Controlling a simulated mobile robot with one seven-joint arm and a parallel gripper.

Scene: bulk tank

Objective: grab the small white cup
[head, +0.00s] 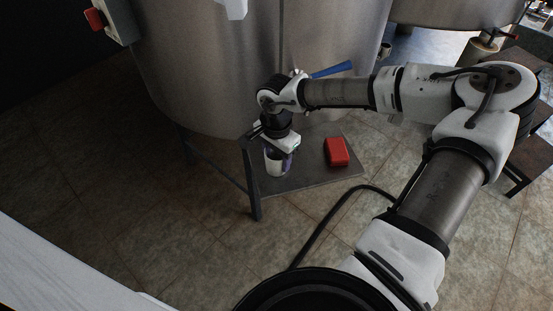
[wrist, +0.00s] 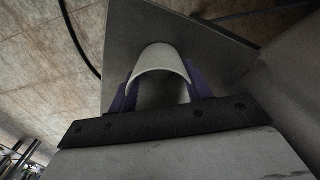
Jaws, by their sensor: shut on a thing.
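The small white cup (head: 276,165) is at the left part of a low grey table, under my gripper (head: 279,154) in the head view. In the wrist view the cup (wrist: 160,62) shows its curved rim and pale inside between my gripper's two purple-sided fingers (wrist: 161,90). My gripper is shut on the cup, with one finger on each side. The black gripper body hides the near part of the cup. I cannot tell whether the cup's base touches the table.
A large steel tank (head: 200,70) stands close behind. A blue-handled thing (head: 332,69) is by the tank. A black hose (head: 325,222) runs over the tiled floor in front.

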